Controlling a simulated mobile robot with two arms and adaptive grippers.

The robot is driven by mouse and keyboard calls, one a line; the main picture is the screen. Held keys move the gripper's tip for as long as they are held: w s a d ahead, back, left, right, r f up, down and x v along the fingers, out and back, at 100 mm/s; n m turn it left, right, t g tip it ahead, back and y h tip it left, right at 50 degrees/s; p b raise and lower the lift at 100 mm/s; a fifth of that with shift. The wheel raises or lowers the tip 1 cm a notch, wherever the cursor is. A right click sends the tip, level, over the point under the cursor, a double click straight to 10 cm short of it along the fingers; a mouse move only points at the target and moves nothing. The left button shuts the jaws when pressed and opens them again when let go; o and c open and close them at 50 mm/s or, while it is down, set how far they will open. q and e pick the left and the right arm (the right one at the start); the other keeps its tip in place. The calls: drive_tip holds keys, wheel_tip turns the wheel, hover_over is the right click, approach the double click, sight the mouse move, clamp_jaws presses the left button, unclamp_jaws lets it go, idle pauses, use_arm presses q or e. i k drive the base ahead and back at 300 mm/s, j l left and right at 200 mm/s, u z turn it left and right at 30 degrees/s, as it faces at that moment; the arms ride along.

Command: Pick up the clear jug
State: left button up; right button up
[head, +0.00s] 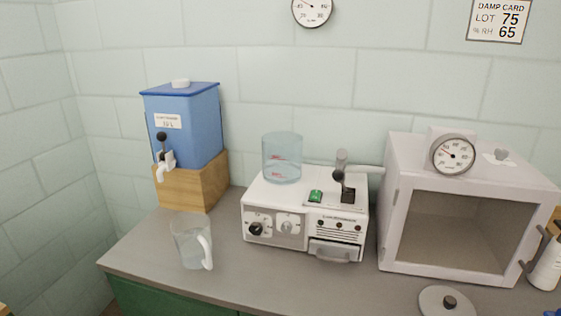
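The clear jug (187,243) stands upright on the grey counter at the left front, below the blue dispenser. It is see-through, with a white handle on its right side, and looks empty. Nothing touches it. My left gripper is not in view.
A blue dispenser (190,125) with a tap sits on a wooden block (200,183). A white machine (285,207) carrying a clear cylinder (282,158) stands right of the jug. A white cabinet (390,215) and a round lid (432,301) are further right. Counter (150,255) around the jug is clear.

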sight(195, 251)
drive_tip(key=j+z, duration=0.25)
drive_tip(key=j, duration=0.2)
drive_tip(key=k+j+z, duration=0.25)
drive_tip(key=j, duration=0.2)
drive_tip(key=j+z, duration=0.25)
drive_tip(key=j, duration=0.2)
drive_tip(key=k+j+z, duration=0.25)
drive_tip(key=i+j, duration=0.1)
drive_tip(key=j, duration=0.05)
